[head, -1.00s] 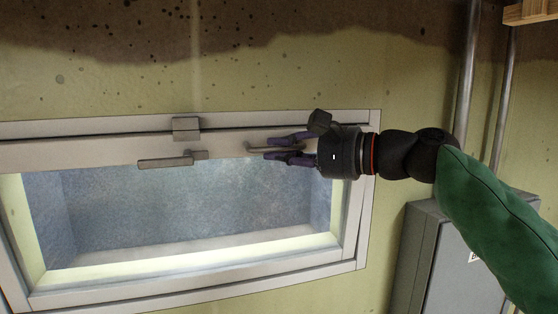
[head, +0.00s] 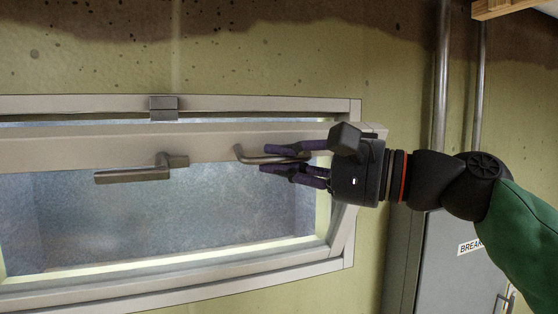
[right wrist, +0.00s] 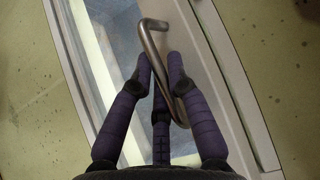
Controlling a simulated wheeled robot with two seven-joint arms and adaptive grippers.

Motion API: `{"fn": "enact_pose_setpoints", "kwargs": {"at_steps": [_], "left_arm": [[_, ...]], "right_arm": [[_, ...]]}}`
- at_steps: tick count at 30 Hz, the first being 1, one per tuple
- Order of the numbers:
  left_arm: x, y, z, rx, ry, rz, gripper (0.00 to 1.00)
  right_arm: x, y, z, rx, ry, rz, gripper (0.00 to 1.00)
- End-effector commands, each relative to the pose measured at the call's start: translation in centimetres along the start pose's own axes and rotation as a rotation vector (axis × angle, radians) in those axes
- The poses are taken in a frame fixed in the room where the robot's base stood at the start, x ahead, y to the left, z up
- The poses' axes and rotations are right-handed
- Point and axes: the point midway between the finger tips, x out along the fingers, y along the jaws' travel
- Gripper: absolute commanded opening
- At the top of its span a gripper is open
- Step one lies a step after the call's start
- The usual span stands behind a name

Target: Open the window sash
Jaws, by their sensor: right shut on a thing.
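The window sash (head: 220,147) is a pale frame with frosted glass, tilted out at its top, with a gap below the upper window frame (head: 260,103). A metal bar pull (head: 243,156) is fixed to the sash's top rail. My right gripper (head: 267,159) is shut on this pull, coming from the right. In the right wrist view the bent bar (right wrist: 150,45) passes between the purple fingers (right wrist: 159,62). A grey lever latch (head: 135,174) sits on the top rail to the left, its lever lying about level. My left gripper is not in view.
A grey catch block (head: 163,107) sits on the upper window frame. A grey breaker box (head: 440,250) and vertical pipes (head: 440,80) are on the wall to the right, close to my right arm. Part of a wooden beam (head: 500,8) shows at top right.

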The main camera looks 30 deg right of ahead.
Motion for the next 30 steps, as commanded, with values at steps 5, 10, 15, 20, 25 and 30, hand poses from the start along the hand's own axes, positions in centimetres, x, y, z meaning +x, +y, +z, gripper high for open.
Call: {"fn": "enact_pose_setpoints", "kwargs": {"at_steps": [5,10,15,20,25,30], "left_arm": [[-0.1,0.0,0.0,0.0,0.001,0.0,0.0],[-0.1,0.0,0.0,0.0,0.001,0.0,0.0],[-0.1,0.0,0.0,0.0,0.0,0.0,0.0],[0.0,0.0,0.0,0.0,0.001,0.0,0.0],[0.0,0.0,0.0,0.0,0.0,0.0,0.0],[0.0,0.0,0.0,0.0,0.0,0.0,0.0]], "right_arm": [[0.2,0.1,0.0,0.004,-0.002,0.002,0.0],[0.1,0.0,-0.1,0.003,-0.001,0.001,0.28],[0.1,0.0,-0.1,0.002,0.0,0.0,0.28],[-0.2,0.0,-0.1,0.001,0.002,0.0,0.28],[-1.3,0.0,-0.2,0.003,0.006,0.001,0.28],[-2.9,0.1,-0.3,0.003,0.007,0.003,0.28]]}}
